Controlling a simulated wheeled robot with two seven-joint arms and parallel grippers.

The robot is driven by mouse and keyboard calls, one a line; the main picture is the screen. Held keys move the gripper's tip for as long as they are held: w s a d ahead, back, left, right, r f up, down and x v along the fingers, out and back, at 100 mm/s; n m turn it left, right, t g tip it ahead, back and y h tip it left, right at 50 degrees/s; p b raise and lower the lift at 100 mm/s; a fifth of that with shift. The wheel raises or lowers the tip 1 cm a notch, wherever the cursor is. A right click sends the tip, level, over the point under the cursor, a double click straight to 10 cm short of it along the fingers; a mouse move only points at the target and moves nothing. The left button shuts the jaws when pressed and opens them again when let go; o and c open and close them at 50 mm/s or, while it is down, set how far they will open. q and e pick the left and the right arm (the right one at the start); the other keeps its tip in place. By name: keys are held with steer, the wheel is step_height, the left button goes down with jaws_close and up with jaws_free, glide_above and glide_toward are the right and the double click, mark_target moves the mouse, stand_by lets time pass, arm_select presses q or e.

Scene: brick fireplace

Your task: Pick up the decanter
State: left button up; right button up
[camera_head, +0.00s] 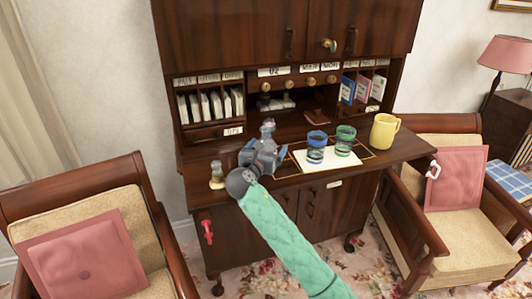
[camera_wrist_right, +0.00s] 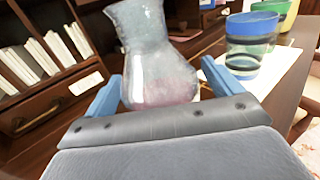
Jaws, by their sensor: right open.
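The decanter (camera_wrist_right: 142,45) is a clear glass vessel with a flared rim, a narrow neck and a round body with a pinkish tint low down. It stands upright on the desk's writing surface. In the head view its upper part (camera_head: 267,128) shows just behind my right gripper (camera_head: 262,155), which hides the lower part. In the right wrist view my right gripper (camera_wrist_right: 160,85) is open, with a blue finger to each side of the decanter's lower body. I cannot tell whether either finger touches it. My left gripper is out of view.
On the wooden desk (camera_head: 400,152), a blue-striped glass (camera_head: 316,147) and a green-striped glass (camera_head: 345,140) stand on white paper right of the decanter. A yellow jug (camera_head: 384,131) is further right. A small jar (camera_head: 217,175) stands left. Armchairs flank the desk.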

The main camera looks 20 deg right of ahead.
steer(key=shift+w+d, duration=0.1)
steer(key=c, duration=1.6)
steer(key=shift+o, duration=0.2)
steer(key=shift+r, duration=0.1)
